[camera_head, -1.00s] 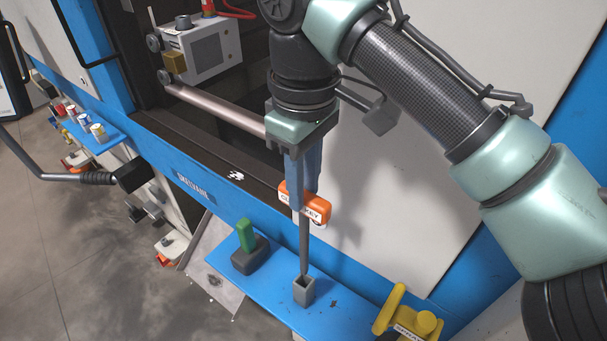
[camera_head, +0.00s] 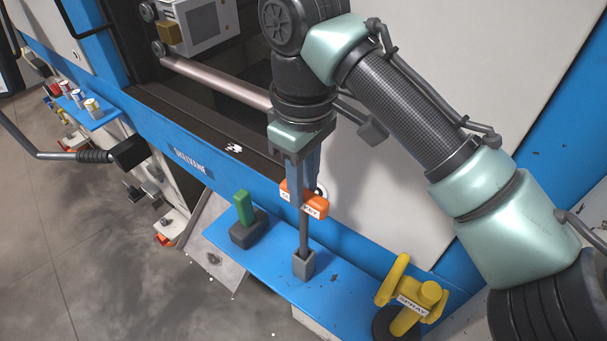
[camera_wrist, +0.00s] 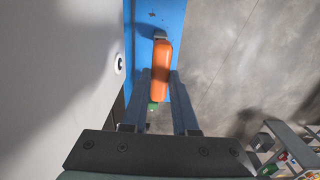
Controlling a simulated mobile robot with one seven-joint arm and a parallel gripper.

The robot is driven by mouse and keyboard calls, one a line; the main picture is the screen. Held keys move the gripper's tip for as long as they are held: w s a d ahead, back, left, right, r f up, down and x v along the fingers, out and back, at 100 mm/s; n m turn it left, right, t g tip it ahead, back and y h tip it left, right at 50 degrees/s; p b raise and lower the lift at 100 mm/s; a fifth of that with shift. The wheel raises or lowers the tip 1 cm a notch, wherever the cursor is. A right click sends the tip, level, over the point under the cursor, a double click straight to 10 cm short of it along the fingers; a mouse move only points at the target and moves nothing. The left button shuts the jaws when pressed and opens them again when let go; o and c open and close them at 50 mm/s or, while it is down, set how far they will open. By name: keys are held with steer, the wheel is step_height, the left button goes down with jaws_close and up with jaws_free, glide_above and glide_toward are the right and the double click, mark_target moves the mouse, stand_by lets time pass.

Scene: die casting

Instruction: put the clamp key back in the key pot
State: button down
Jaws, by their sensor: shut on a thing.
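The clamp key has an orange handle (camera_head: 304,199) with a white label and a grey shaft (camera_head: 304,233) pointing down. My gripper (camera_head: 303,186) is shut on the orange handle, which also shows between the fingers in the wrist view (camera_wrist: 161,68). The key pot is a small grey square holder (camera_head: 304,265) on the blue shelf. The shaft's lower end meets the pot's opening and its tip is hidden there; how deep it sits I cannot tell. In the wrist view the handle covers most of the pot.
The white machine panel (camera_head: 400,200) stands close behind my arm.

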steer(key=shift+f+b, duration=0.7)
steer(key=shift+f, duration=1.45)
steer(key=c, duration=0.6)
jaws_free()
